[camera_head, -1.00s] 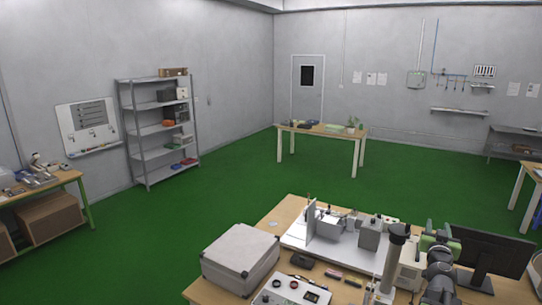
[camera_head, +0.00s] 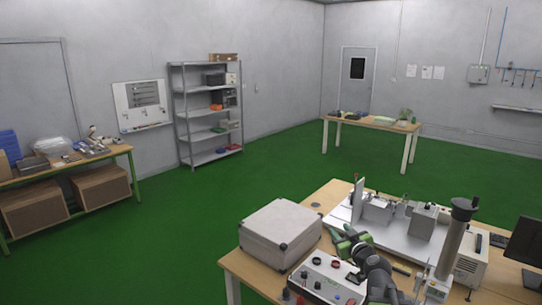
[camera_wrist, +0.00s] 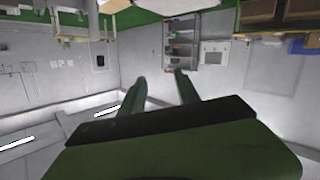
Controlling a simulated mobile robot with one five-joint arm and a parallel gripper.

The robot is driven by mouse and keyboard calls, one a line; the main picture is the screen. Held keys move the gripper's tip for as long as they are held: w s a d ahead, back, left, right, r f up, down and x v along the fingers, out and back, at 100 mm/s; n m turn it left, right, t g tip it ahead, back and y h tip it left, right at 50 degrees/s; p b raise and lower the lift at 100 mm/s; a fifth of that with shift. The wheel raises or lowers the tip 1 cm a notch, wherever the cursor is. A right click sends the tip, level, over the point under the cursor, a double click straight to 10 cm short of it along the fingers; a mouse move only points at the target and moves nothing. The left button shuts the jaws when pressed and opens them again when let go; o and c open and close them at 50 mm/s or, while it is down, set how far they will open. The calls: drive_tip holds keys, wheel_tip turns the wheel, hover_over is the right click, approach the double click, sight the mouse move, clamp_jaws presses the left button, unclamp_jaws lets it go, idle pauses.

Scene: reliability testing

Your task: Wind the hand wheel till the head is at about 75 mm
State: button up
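A light test rig with a pale base plate (camera_head: 395,238) stands on the near bench. It carries an upright plate (camera_head: 357,197), a small grey block (camera_head: 377,209) and a larger grey box (camera_head: 423,220). A grey column with a dark round top (camera_head: 456,238) stands at its right front. I cannot make out the hand wheel, the head or a millimetre scale. My gripper (camera_head: 343,234) is left of the column, above the bench's front part. In the wrist view my gripper (camera_wrist: 160,83) shows two green fingers apart with nothing between them.
A grey case (camera_head: 280,233) sits on the bench's left, beside a control box with knobs (camera_head: 325,276). A dark monitor (camera_head: 525,240) stands at the right edge. Green floor (camera_head: 250,185) is free between this bench, the shelf (camera_head: 208,115) and the far table (camera_head: 372,123).

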drive_tip(key=s+a+f+n+g+y+b, duration=0.1)
drive_tip(key=s+a+f+n+g+b, duration=0.15)
drive_tip(key=a+f, duration=0.6)
drive_tip(key=s+a+f+n+g+y+b, duration=0.1)
drive_tip(key=s+a+f+g+y+b, duration=0.2)
drive_tip(key=a+f, duration=0.5)
drive_tip(key=s+d+f+m+g+h, duration=0.3)
drive_tip(key=s+d+f+m+g, duration=0.1)
drive_tip(key=s, duration=0.4)
drive_tip(key=s+d+f+m+g+h, duration=0.3)
drive_tip(key=s+d+f+m+g, duration=0.1)
drive_tip(key=s, duration=0.5)
drive_tip(key=shift+s+d+f+g, duration=0.15)
drive_tip(key=shift+d+f+g, duration=0.1)
drive_tip(key=shift+f+g, duration=0.55)
